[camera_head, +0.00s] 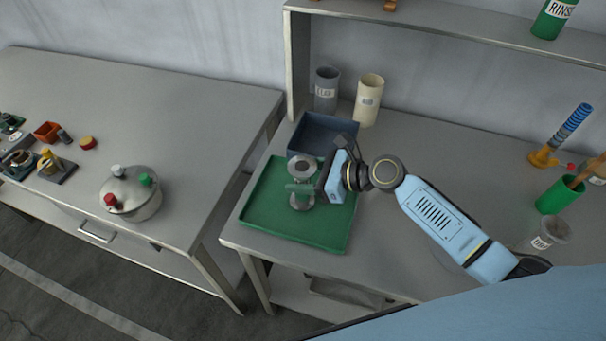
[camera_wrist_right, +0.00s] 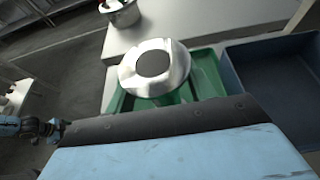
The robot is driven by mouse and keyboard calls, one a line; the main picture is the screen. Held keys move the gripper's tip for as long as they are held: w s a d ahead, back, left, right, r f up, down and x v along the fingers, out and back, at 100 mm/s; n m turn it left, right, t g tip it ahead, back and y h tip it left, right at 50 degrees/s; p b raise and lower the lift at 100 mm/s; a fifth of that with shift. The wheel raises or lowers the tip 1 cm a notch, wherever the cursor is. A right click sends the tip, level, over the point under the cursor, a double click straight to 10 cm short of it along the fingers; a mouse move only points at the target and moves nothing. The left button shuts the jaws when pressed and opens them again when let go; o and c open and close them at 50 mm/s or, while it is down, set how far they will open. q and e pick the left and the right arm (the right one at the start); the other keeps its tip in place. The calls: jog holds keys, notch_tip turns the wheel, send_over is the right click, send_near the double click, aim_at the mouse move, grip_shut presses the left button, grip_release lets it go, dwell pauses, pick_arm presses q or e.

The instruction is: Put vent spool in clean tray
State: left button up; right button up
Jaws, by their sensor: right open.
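The vent spool (camera_head: 301,172), a grey metal piece with a round flange at top and bottom, stands upright on the green tray (camera_head: 262,224). My right gripper (camera_head: 312,189) is open at the spool's right side, with its fingers level with the spool's middle. I cannot tell whether the fingers touch it. In the right wrist view the spool's round top (camera_wrist_right: 154,66) shows just beyond the gripper, with the green tray (camera_wrist_right: 207,72) beneath it. The fingertips are hidden there. My left gripper is not in the head view.
A dark blue bin (camera_head: 324,130) stands behind the tray. A grey cup (camera_head: 326,92) and a cream cup (camera_head: 368,101) stand farther back. A lidded metal pot (camera_head: 131,194) is on the left table, across a gap. A shelf (camera_head: 440,32) overhangs the back.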

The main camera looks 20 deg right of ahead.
jog(key=v, duration=1.2)
jog(key=shift+s, duration=0.1)
